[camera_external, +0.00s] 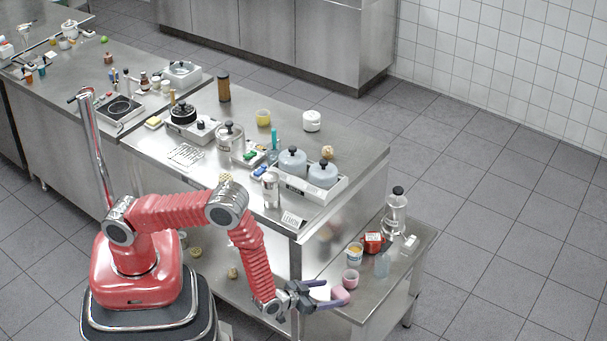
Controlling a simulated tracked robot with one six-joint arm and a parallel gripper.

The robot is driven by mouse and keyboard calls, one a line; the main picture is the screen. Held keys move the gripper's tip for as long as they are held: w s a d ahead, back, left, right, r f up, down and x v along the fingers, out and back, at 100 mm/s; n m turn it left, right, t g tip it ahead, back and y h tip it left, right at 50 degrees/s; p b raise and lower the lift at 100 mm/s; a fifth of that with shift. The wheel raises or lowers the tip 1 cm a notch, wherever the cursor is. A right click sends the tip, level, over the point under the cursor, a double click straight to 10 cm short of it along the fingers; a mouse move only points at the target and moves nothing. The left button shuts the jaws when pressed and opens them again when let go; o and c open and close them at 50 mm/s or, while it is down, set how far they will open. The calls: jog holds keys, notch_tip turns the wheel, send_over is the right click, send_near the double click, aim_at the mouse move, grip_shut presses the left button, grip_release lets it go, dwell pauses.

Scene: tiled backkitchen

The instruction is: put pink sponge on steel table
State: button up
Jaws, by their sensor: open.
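A small pink thing (341,294), which looks like the pink sponge, is at the front left of the low steel table (345,312). My gripper (331,291) is open at that table's front left edge, its fingers pointing right toward the pink thing. The fingers partly cover the pink thing, and I cannot tell whether they touch it or are around it. A pale thing (319,293) shows between the fingers, too small to make out. The larger steel table (350,140) stands behind, higher and full of items.
The larger table holds a scale with lidded pots (306,187). Its right back corner is clear.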

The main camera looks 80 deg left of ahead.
aim_at(340, 297)
jog(key=shift+w+a+f, duration=0.2)
jog(key=shift+w, duration=0.3)
jog(key=shift+w, duration=0.1)
jog(key=shift+f+x, duration=0.25)
jog(key=shift+x, duration=2.3)
jog(key=shift+c, duration=0.4)
jog(key=c, duration=1.1)
jog(key=shift+c, duration=0.2)
jog(key=shift+r, duration=5.05)
